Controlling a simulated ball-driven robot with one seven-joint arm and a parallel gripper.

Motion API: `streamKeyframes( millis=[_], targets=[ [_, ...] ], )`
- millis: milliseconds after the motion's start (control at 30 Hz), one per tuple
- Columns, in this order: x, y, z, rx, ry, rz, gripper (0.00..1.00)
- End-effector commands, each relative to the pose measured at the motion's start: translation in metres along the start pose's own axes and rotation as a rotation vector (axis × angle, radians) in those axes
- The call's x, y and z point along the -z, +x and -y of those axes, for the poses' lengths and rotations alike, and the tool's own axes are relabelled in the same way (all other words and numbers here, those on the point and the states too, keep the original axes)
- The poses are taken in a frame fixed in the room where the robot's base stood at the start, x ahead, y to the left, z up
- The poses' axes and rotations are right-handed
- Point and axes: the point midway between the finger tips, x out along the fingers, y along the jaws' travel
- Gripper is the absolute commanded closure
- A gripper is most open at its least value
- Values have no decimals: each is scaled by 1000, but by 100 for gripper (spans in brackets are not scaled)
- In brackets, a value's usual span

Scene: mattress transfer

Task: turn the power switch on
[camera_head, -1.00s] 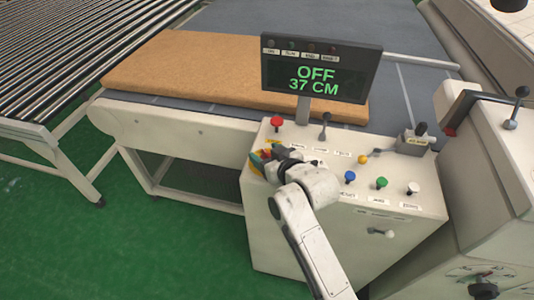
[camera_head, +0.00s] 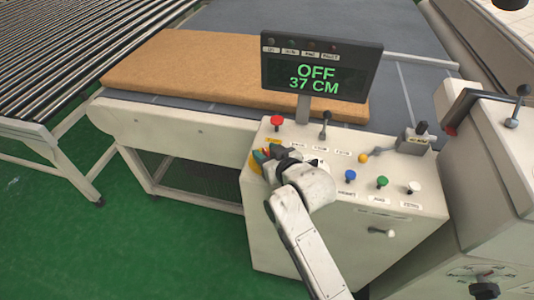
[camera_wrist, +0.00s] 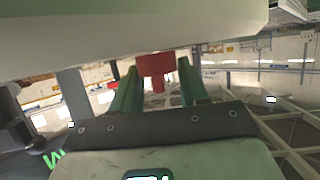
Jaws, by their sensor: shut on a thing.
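The power switch, a red handle on a yellow plate (camera_head: 256,168), is at the left end of the console's top in the head view, largely covered by my gripper (camera_head: 265,155). In the wrist view its red handle (camera_wrist: 155,66) stands between my two green fingers, and my gripper (camera_wrist: 158,75) is shut on it. The display (camera_head: 318,78) above the console reads OFF and 37 CM in green. The exact angle of the handle is hard to tell.
A red button (camera_head: 277,122) and a black lever (camera_head: 325,120) stand behind my gripper. Blue (camera_head: 350,174), green (camera_head: 382,181) and white (camera_head: 413,187) buttons lie to the right. A brown mattress (camera_head: 190,70) rests on the conveyor beyond.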

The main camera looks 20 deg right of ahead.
Motion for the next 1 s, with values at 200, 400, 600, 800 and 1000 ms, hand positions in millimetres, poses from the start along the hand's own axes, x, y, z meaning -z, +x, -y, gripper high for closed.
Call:
streamKeyframes(
  millis=[200, 400, 600, 800, 1000],
  targets=[
    [-4, 2, 2, -101, 40, -1, 86],
    [-6, 3, 2, -237, 96, -3, 87],
    [-8, 5, 2, -400, 165, -3, 90],
    [-7, 5, 2, -577, 240, -2, 90],
    [-7, 5, 2, -753, 313, 0, 90]
  ],
)
